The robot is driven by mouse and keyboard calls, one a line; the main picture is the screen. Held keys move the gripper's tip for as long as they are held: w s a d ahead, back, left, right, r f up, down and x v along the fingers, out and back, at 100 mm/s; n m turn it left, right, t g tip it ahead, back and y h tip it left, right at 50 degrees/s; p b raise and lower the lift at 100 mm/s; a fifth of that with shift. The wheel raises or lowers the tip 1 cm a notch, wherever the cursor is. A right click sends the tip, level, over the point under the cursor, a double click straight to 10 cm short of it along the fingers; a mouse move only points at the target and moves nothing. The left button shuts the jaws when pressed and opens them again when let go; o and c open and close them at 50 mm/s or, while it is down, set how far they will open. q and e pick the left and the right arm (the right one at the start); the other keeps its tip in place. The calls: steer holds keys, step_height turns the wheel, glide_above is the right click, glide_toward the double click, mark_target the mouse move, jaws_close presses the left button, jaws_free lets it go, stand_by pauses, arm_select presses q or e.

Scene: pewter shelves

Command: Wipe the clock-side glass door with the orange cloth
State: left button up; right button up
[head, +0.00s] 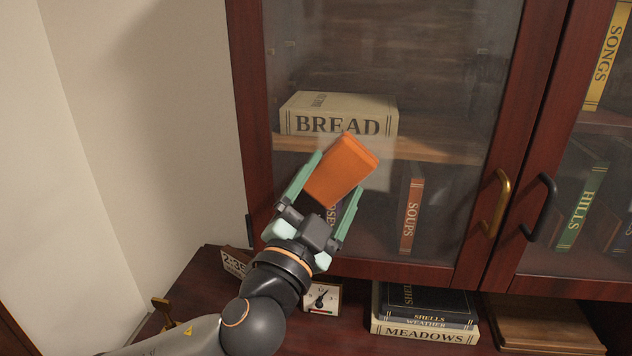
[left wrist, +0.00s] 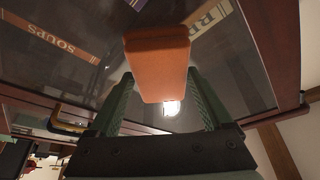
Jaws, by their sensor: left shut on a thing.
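My left gripper (head: 338,174) is shut on the orange cloth (head: 346,168), a thick folded block held between green fingers. The glass looks hazy, with a clearer patch around the cloth and the BREAD book. In the left wrist view the cloth (left wrist: 158,62) sits between the fingers with the glass (left wrist: 95,85) behind it. I cannot tell for sure whether the cloth touches the glass. My right gripper is not in view.
The left door has a brass handle (head: 496,203); the right door has a black handle (head: 540,208). Behind the glass are the BREAD book (head: 350,112) and SOUPS book (head: 411,210). Below, stacked books (head: 425,315) and a wooden board (head: 540,325) lie on the lower shelf. A wall is at left.

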mark_target(362, 182)
arm_select(q)
steer(key=shift+s+d, duration=0.15)
steer(key=shift+d, duration=0.85)
steer(key=shift+s+d, duration=0.15)
steer(key=shift+d, duration=0.85)
steer(key=shift+s+d+b, duration=0.2)
steer(key=shift+d+b, duration=0.2)
steer(key=shift+d, duration=0.6)
steer(key=shift+s+d, duration=0.2)
steer(key=shift+d, duration=0.75)
steer(key=shift+w, duration=0.1)
steer(key=shift+a, duration=0.1)
